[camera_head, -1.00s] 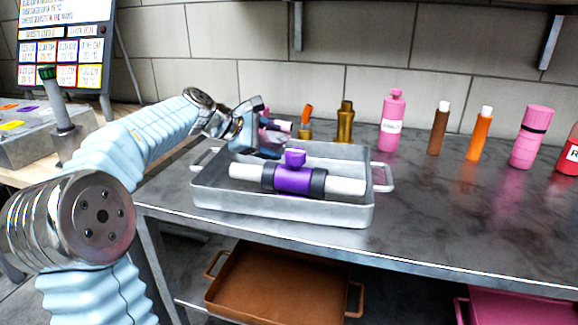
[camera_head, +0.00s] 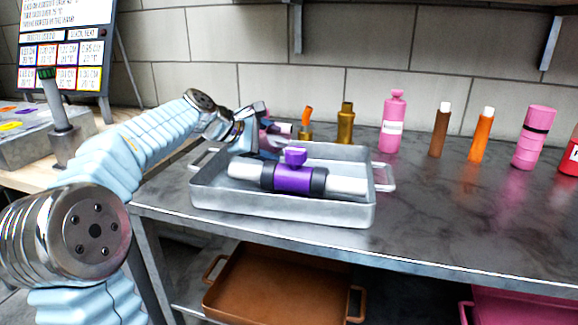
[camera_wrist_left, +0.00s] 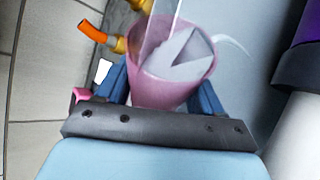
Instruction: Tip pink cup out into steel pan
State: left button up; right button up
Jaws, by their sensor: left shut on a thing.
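My left gripper (camera_head: 262,145) is over the back left part of the steel pan (camera_head: 280,212). It is shut on the pink cup (camera_wrist_left: 172,88), which sits between its two blue fingers in the left wrist view. In the head view the cup is mostly hidden behind the gripper, with only a bit of pink showing. Pale grey-white angular pieces (camera_wrist_left: 183,62) show inside the cup's mouth. The pan holds a white pipe-like filter with a purple middle (camera_head: 298,179) and dark bands. My right gripper is not in view.
Behind the pan stand an orange-topped brass piece (camera_head: 305,122) and a gold bottle (camera_head: 345,124). Pink (camera_head: 392,122), brown (camera_head: 440,130) and orange (camera_head: 481,136) bottles stand to the right. A brown tray (camera_head: 270,288) lies on the lower shelf. The counter's front right is clear.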

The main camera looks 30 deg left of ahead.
aim_at(267, 130)
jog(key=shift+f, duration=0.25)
pick_arm(q)
jog(key=shift+r+m+t+y+b, duration=0.7)
jog(key=shift+r+m+y+b, duration=0.25)
jog(key=shift+b, duration=0.9)
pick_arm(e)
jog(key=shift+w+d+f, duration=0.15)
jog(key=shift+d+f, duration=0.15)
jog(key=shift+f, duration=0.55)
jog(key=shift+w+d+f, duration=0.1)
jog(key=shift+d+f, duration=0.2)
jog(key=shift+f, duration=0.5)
pick_arm(q)
jog(key=shift+s+d+r+m+t+y+b, duration=0.35)
jog(key=shift+d+r+m+b, duration=0.1)
jog(key=shift+d+m, duration=0.25)
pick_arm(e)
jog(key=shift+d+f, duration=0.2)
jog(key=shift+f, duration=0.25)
pick_arm(q)
jog(key=shift+d+r+m+t+y+b, duration=0.15)
jog(key=shift+r+m+t+y+b, duration=0.1)
jog(key=shift+r+m+y+b, duration=0.15)
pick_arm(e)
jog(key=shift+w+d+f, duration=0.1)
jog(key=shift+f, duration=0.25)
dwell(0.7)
